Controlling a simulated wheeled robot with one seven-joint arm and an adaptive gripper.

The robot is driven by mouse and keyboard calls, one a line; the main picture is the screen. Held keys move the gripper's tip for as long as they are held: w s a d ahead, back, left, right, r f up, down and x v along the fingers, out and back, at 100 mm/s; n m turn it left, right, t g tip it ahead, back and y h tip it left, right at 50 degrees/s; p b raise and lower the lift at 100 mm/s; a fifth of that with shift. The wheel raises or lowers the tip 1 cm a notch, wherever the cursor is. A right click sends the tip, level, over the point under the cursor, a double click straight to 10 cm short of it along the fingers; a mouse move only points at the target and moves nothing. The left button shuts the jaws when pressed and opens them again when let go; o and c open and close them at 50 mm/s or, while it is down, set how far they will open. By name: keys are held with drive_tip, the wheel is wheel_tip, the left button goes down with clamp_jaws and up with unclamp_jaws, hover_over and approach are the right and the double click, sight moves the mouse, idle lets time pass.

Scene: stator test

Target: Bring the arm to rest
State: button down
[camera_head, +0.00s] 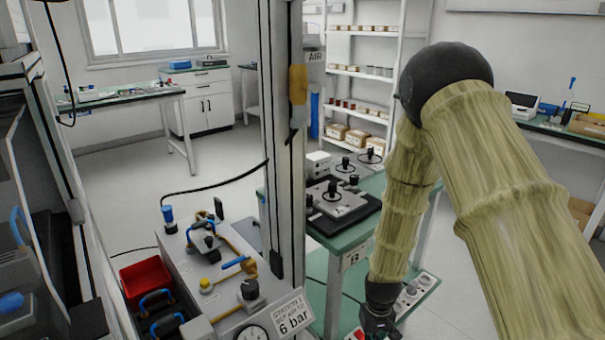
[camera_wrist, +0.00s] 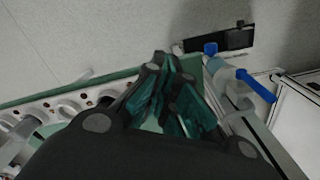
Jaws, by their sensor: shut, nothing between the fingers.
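My gripper (camera_wrist: 172,108) fills the lower middle of the wrist view, with its dark, green-padded fingers together and nothing between them. In the head view my gripper (camera_head: 378,322) hangs at the bottom edge, partly cut off, at the end of my arm. My arm, in a yellowish sleeve, bends at a dark elbow at the upper right and reaches down. The gripper is close to a panel with several round sockets (camera_head: 408,298), which also shows at the left of the wrist view (camera_wrist: 68,108). I cannot tell whether they touch.
A green-topped bench (camera_head: 345,237) holds a dark tray with several black-knobbed fixtures (camera_head: 338,203). A grey console (camera_head: 222,300) with a gauge, valves and a "6 bar" sign stands at lower left, beside a red bin (camera_head: 146,277). A tall post (camera_head: 283,130) stands between. The floor behind is clear.

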drive_tip(key=s+d+f+m, duration=0.1)
drive_tip(key=s+f, duration=0.3)
drive_tip(key=s, duration=0.7)
drive_tip(key=s+d+f, duration=0.1)
drive_tip(key=s+f, duration=0.4)
drive_tip(key=s, duration=0.5)
drive_tip(key=s+f+m, duration=0.1)
drive_tip(key=s+f, duration=0.3)
drive_tip(key=s, duration=0.7)
wheel_tip(320, 180, up, 19)
drive_tip(key=p, duration=1.9)
drive_tip(key=shift+d+r+p, duration=0.2)
drive_tip(key=shift+p, duration=0.1)
